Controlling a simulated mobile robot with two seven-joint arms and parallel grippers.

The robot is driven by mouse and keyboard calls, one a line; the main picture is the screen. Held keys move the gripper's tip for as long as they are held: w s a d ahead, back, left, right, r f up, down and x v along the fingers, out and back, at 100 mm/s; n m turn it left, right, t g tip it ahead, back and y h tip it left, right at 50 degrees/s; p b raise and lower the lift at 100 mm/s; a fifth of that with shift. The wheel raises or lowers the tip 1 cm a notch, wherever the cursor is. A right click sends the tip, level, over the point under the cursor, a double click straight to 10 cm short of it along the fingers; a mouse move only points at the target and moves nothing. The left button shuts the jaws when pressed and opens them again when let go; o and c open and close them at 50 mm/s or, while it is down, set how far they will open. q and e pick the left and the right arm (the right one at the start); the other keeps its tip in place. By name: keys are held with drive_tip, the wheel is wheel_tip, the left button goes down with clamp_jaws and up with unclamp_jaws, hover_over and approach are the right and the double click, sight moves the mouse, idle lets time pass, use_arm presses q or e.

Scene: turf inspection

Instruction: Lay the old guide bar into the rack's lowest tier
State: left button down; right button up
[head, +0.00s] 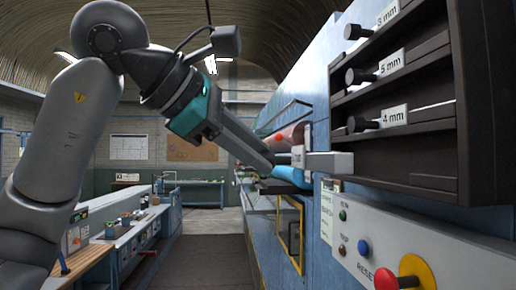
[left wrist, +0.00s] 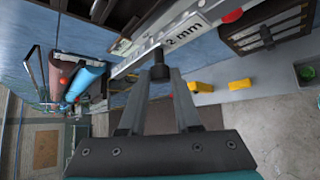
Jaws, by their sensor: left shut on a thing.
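My left gripper (head: 268,158) reaches in from the left, beside the rack on the right. In the left wrist view its two fingers (left wrist: 160,88) are shut on the black knob (left wrist: 158,64) of a pale grey guide bar (left wrist: 215,18) labelled "2 mm". In the head view the bar (head: 332,163) is seen nearly end-on, left of the rack's lower part. The dark rack (head: 458,95) has tiers with black-knobbed bars labelled 3 mm, 5 mm and 4 mm. The space below the 4 mm bar (head: 410,115) looks dark and empty. My right gripper is not in view.
Below the rack is a control panel with a blue reset button (head: 364,248) and a red stop knob (head: 398,281). A red roller (head: 288,136) and a blue roller (head: 290,176) lie behind my gripper. A workbench (head: 130,232) stands at left; the aisle floor (head: 205,255) is clear.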

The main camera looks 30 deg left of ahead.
use_arm(q)
drive_tip(key=shift+r, duration=0.1)
drive_tip(key=shift+d, duration=0.1)
drive_tip(key=shift+w+d, duration=0.1)
drive_tip(key=shift+d, duration=0.1)
drive_tip(key=w+d+p, duration=0.3)
drive_tip(key=w+d, duration=0.1)
drive_tip(key=d, duration=0.3)
drive_tip(key=shift+w, duration=0.35)
drive_tip(key=shift+w+d, duration=0.1)
idle(1.3)
drive_tip(key=shift+w+d+p, duration=0.3)
drive_tip(key=shift+w+d, duration=0.3)
drive_tip(key=shift+d, duration=0.25)
drive_tip(key=shift+w+d+p, duration=0.25)
drive_tip(key=shift+w+d, duration=0.3)
drive_tip(key=shift+d, duration=0.3)
drive_tip(key=shift+w+d, duration=0.15)
drive_tip(key=shift+d, duration=0.05)
drive_tip(key=shift+f+b, duration=0.95)
drive_tip(key=shift+f, duration=0.15)
